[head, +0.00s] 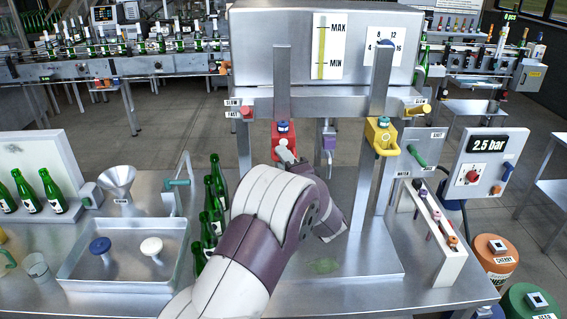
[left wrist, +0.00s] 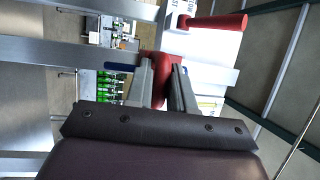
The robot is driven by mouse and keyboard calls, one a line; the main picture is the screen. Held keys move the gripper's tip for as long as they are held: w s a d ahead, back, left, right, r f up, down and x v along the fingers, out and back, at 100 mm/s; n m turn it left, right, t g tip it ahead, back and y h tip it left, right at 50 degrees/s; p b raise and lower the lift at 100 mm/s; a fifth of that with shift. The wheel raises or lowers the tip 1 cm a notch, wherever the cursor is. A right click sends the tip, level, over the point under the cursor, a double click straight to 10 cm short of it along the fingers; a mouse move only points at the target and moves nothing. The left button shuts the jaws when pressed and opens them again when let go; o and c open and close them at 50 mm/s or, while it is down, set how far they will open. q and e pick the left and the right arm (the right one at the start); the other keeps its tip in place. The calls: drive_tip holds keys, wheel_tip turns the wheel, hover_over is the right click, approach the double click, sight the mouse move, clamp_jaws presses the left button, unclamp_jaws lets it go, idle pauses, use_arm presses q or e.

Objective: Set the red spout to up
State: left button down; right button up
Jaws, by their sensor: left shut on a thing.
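The red spout (head: 285,133) hangs from the left post of the filling frame and has a blue knob on top. My left gripper (head: 286,152) reaches up to it from below and in front, and its fingers hide the spout's lower part. In the left wrist view the two fingers close on either side of a red part of the spout (left wrist: 162,64), with a bit of blue to its left. Whether the spout points up or down cannot be told behind the fingers. My right gripper is not in view.
A yellow spout (head: 381,134) hangs on the right post, and a purple one (head: 328,140) hangs between. A red peg (head: 246,112) sticks out of the crossbeam close by, left of the red spout. Green bottles (head: 212,205) stand left of my arm.

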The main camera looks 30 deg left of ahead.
use_arm(q)
drive_tip(key=shift+r, duration=0.95)
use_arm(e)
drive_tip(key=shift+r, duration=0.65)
use_arm(q)
drive_tip(key=shift+r, duration=0.1)
drive_tip(key=c, duration=1.1)
unclamp_jaws()
drive_tip(key=shift+f, duration=0.2)
